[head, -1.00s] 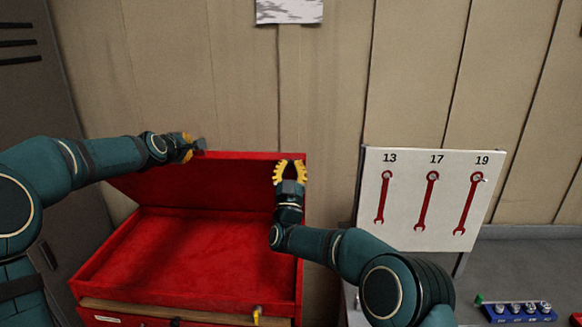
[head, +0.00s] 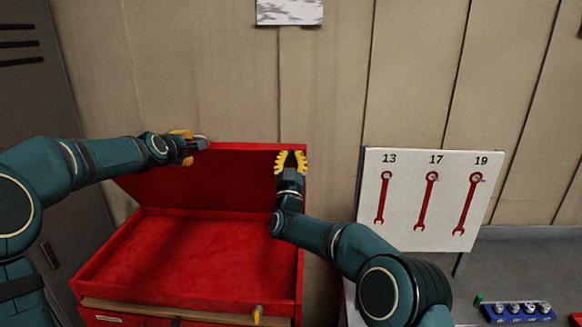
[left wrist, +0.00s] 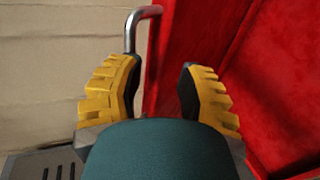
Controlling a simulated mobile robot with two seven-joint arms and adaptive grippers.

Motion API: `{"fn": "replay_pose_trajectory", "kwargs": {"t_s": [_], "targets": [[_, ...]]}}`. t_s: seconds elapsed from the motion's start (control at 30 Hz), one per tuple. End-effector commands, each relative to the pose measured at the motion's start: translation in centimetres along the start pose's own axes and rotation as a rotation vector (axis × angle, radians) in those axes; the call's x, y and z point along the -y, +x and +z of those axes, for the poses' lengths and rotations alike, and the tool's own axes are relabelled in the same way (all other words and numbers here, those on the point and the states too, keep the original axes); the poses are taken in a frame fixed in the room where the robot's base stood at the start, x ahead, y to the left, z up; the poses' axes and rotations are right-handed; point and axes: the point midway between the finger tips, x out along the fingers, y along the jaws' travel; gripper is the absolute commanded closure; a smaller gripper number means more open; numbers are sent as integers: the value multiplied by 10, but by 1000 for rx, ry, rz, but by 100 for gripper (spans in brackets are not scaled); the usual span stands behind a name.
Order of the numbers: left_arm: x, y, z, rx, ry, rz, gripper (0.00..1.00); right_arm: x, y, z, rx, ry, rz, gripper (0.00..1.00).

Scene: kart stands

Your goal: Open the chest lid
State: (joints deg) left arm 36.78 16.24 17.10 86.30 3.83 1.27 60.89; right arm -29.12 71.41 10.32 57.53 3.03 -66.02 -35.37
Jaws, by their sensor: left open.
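The red chest (head: 190,255) stands open at the left of the head view, with its empty red interior showing. Its lid (head: 200,185) is raised and leans up at the back. My left gripper (head: 197,142) is at the lid's top left edge. In the left wrist view its yellow fingers (left wrist: 160,85) are apart, with the lid's edge (left wrist: 178,45) and a metal handle (left wrist: 143,28) just ahead of them. My right gripper (head: 291,160) is in front of the lid's upper right part, its yellow fingers spread apart. Whether it touches the lid cannot be told.
A white board (head: 415,230) with three red wrenches stands to the right of the chest. A blue rack of sockets (head: 518,312) lies on the grey surface at lower right. A grey locker (head: 30,110) stands at the far left, and a panelled wall is behind.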

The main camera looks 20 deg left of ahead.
Motion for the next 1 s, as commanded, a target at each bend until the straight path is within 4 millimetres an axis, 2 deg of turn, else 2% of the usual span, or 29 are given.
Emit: {"fn": "replay_pose_trajectory", "kwargs": {"t_s": [0.37,0.8,1.0], "targets": [[-1,-2,0,0,-1,2,61,0,-1,1,2,0,-1,100],[-1,-45,-3,-4,-4,2,61,0,0,1,1,0,0,100],[0,-57,-3,-4,-3,3,61,0,0,0,0,0,0,100]]}}
